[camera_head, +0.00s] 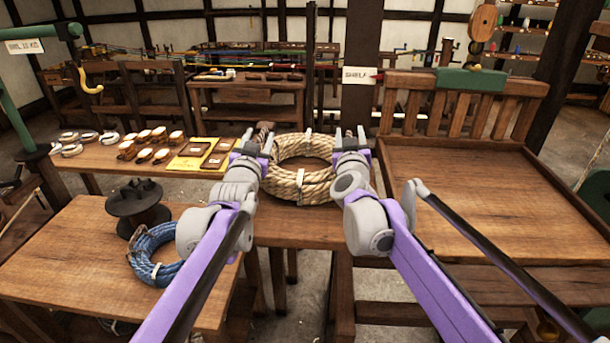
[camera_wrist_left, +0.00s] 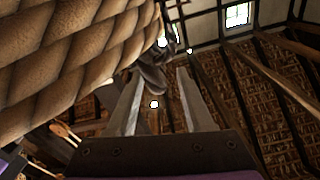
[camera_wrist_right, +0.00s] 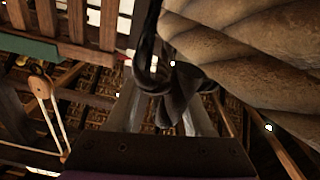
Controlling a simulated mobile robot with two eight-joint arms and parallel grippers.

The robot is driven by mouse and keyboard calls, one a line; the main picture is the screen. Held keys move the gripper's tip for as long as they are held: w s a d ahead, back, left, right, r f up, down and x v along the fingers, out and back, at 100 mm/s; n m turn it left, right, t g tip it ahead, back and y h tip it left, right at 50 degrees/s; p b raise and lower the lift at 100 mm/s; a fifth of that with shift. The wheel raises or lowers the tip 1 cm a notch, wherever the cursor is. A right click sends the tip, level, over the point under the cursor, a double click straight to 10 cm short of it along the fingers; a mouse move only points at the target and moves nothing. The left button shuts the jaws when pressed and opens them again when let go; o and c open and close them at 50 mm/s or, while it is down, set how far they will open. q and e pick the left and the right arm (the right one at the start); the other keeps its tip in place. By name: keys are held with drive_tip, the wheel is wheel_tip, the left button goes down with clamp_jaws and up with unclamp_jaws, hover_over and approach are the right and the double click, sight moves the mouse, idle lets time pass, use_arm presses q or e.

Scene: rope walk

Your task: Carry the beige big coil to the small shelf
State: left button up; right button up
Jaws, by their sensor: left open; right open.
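The beige big coil (camera_head: 302,188) lies on the wooden table in the middle, its bound rope ring tilted toward me. My left gripper (camera_head: 257,138) is open at the coil's left side, and my right gripper (camera_head: 349,138) is open at its right side. The coil's strands (camera_wrist_left: 70,60) fill the upper left of the left wrist view and the upper right of the right wrist view (camera_wrist_right: 255,65). A dark loop (camera_wrist_right: 165,85) shows near the right fingertips; I cannot tell whether it lies between them. A sign reading SHELF (camera_head: 359,76) hangs beside the slatted wooden stand (camera_head: 480,190) at right.
A blue coil (camera_head: 153,262) and a dark spool (camera_head: 138,207) sit on the left table (camera_head: 65,262). Small brown and white items and yellow mats lie behind them. The right stand's broad top is clear. A dark post rises behind the coil.

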drive_tip(key=shift+s, duration=0.1)
use_arm(q)
drive_tip(key=s+a, duration=0.1)
drive_tip(key=s, duration=0.9)
drive_tip(key=shift+s+a+f, duration=0.15)
drive_tip(key=shift+s+f, duration=0.2)
drive_tip(key=shift+s, duration=0.05)
use_arm(e)
drive_tip(key=s+a, duration=0.1)
drive_tip(key=s, duration=1)
drive_tip(key=shift+s+a+f, duration=0.25)
drive_tip(key=shift+s+f, duration=0.1)
drive_tip(key=shift+s, duration=0.05)
use_arm(q)
drive_tip(key=shift+f, duration=0.1)
use_arm(e)
drive_tip(key=shift+f, duration=0.1)
